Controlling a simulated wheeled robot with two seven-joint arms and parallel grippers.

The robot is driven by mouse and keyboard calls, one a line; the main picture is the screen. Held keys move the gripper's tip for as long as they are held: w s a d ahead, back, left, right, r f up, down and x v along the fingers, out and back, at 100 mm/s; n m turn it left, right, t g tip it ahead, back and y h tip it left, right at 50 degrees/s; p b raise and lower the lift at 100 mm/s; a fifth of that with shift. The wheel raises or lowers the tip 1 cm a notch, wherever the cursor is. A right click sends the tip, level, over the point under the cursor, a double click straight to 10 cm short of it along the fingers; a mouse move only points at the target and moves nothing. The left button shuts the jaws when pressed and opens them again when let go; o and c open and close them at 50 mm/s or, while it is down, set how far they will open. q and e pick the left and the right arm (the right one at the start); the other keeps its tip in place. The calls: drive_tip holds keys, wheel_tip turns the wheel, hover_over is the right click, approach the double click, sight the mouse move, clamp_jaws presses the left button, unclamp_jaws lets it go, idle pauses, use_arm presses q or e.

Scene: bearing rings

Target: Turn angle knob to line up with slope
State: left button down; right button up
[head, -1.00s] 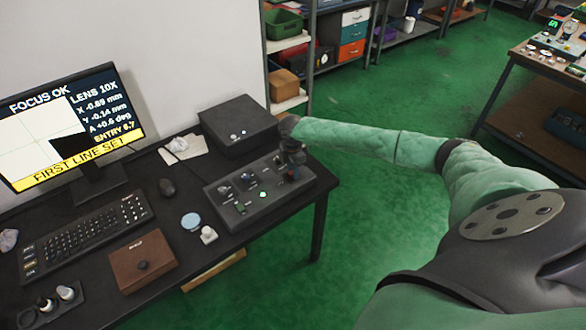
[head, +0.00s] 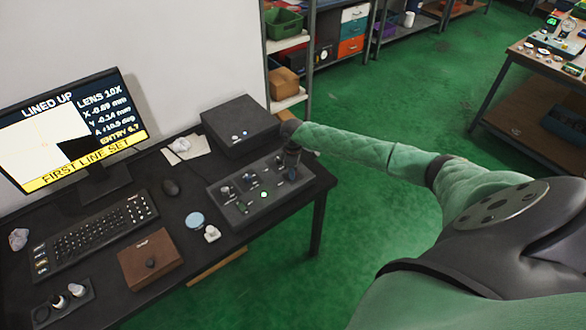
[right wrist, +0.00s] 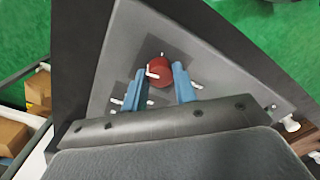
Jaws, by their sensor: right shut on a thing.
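The control panel (head: 243,201) is a dark sloped box near the right end of the desk, with several small knobs and a lit green button. My right gripper (head: 291,171) reaches down onto its right end. In the right wrist view the gripper's blue fingers (right wrist: 172,84) are shut on a round red knob (right wrist: 159,72) with a white pointer. The monitor (head: 65,130) reads "LINED UP", "A +10.5 deg" and "FIRST LINE SET", with a dark sloped shape in its picture. My left gripper is not in view.
Green floor lies beyond the desk's right edge.

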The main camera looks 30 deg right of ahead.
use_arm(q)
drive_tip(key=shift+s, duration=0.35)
use_arm(e)
drive_tip(key=o, duration=1)
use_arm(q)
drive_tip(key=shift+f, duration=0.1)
use_arm(e)
drive_tip(key=shift+r, duration=0.25)
wheel_tip(320, 180, up, 6)
drive_tip(key=b, duration=0.2)
drive_tip(key=shift+w+d+f+b, duration=0.1)
drive_tip(key=shift+w+f+b, duration=0.05)
drive_tip(key=shift+b, duration=0.25)
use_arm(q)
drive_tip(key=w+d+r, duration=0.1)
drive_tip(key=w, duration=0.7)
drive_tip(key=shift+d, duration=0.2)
use_arm(e)
drive_tip(key=shift+r, duration=0.8)
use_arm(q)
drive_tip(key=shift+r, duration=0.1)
